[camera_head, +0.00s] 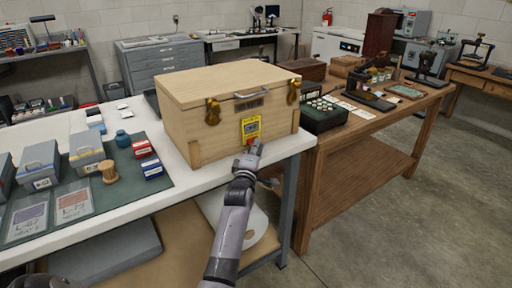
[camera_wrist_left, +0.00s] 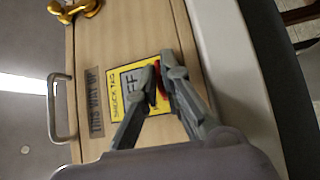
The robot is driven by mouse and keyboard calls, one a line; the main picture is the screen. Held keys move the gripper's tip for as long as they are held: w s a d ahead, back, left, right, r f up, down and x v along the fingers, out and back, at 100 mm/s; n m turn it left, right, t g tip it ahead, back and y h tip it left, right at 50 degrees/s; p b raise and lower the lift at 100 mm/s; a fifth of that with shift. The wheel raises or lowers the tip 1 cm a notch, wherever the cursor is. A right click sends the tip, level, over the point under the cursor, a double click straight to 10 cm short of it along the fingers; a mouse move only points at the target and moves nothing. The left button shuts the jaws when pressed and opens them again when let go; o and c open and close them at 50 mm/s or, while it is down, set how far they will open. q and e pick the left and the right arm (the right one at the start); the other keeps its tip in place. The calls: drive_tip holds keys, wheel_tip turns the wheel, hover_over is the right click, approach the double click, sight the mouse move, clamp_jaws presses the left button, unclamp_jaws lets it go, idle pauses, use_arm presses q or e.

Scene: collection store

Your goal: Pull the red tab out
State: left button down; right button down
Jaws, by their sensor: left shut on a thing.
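A light wooden crate (camera_head: 200,128) with brass latches and a front handle stands on the white table. A yellow shock tag label (camera_head: 250,127) is on its front, near the lower right; it also shows in the left wrist view (camera_wrist_left: 121,99). My left gripper (camera_head: 254,148) is at the lower edge of this label. In the left wrist view, its fingers (camera_wrist_left: 162,72) are shut on the red tab (camera_wrist_left: 161,88), which shows as a small red strip between them. The fingers hide much of the tab.
The crate stands near the front right edge of the white table (camera_head: 195,183). Small boxes, a wooden spool (camera_head: 108,172) and a blue jar (camera_head: 122,139) are to its left. A wooden bench (camera_head: 340,135) with a typewriter-like machine (camera_head: 323,114) adjoins at right.

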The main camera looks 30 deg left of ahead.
idle(0.6)
use_arm(q)
drive_tip(key=shift+s+d+r+p, duration=0.1)
drive_tip(key=shift+s+d+p, duration=0.1)
drive_tip(key=shift+d+p, duration=0.3)
drive_tip(key=shift+s+d+p, duration=0.2)
drive_tip(key=shift+d+p, duration=0.2)
drive_tip(key=shift+d, duration=0.15)
drive_tip(key=shift+d+f, duration=0.1)
drive_tip(key=shift+f, duration=0.1)
drive_tip(key=c, duration=1.8)
unclamp_jaws()
drive_tip(key=shift+s+d+r, duration=0.15)
